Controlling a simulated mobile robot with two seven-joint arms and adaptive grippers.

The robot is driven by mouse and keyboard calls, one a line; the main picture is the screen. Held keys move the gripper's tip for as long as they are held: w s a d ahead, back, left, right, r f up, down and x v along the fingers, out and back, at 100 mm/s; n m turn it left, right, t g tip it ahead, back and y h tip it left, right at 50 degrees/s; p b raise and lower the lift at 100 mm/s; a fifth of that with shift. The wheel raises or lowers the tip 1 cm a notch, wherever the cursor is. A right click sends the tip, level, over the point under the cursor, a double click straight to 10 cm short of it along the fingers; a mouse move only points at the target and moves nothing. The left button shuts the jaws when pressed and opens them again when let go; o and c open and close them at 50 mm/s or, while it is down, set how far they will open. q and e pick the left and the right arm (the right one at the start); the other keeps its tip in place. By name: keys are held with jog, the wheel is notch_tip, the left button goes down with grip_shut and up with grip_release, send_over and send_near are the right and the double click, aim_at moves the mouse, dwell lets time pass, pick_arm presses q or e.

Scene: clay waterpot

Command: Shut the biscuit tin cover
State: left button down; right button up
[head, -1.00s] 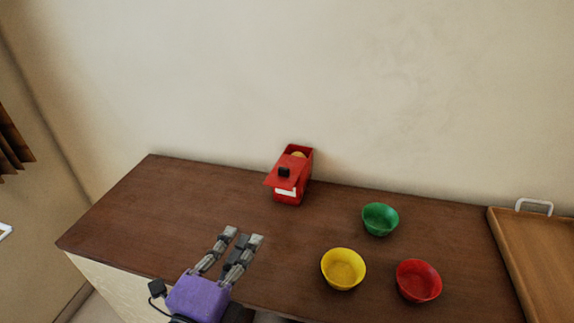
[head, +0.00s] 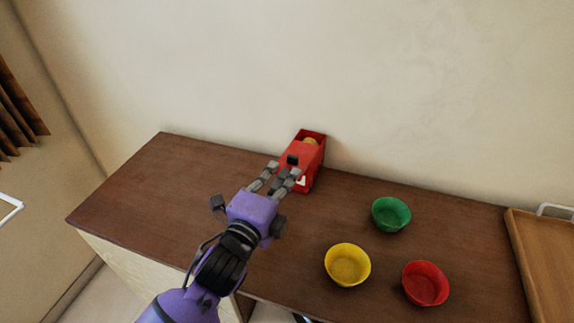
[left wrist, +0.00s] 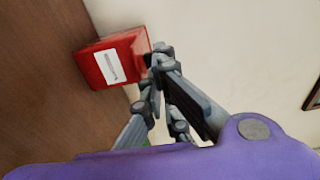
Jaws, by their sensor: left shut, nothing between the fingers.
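The red biscuit tin (head: 305,182) stands on the brown table near the wall. Its red cover (head: 300,152), with a black knob (head: 292,160), sits displaced toward the front, leaving the back of the tin open. Something yellowish (head: 310,141) shows inside. My left gripper (head: 284,172) is shut and empty, with its fingertips at the front of the cover, close to the knob; I cannot tell whether they touch. In the left wrist view the tin (left wrist: 98,47) with its white label lies just left of the fingertips (left wrist: 158,62). My right gripper is out of view.
A green bowl (head: 391,214), a yellow bowl (head: 347,265) and a red bowl (head: 425,284) stand right of my arm. A wooden tray (head: 545,260) is at the far right. The left part of the table (head: 165,180) is clear. The wall is close behind the tin.

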aim_at(293, 158)
pick_arm(q)
jog(key=x, duration=0.2)
jog(key=shift+w+d, duration=0.15)
jog(key=shift+w, duration=0.3)
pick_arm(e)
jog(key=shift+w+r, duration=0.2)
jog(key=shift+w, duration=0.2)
pick_arm(q)
jog(key=x, duration=0.6)
jog(key=shift+d+r+p, duration=0.1)
jog(key=shift+p, duration=0.3)
jog(key=shift+w+d, duration=0.2)
jog(key=shift+w, duration=0.2)
jog(key=shift+s, duration=0.1)
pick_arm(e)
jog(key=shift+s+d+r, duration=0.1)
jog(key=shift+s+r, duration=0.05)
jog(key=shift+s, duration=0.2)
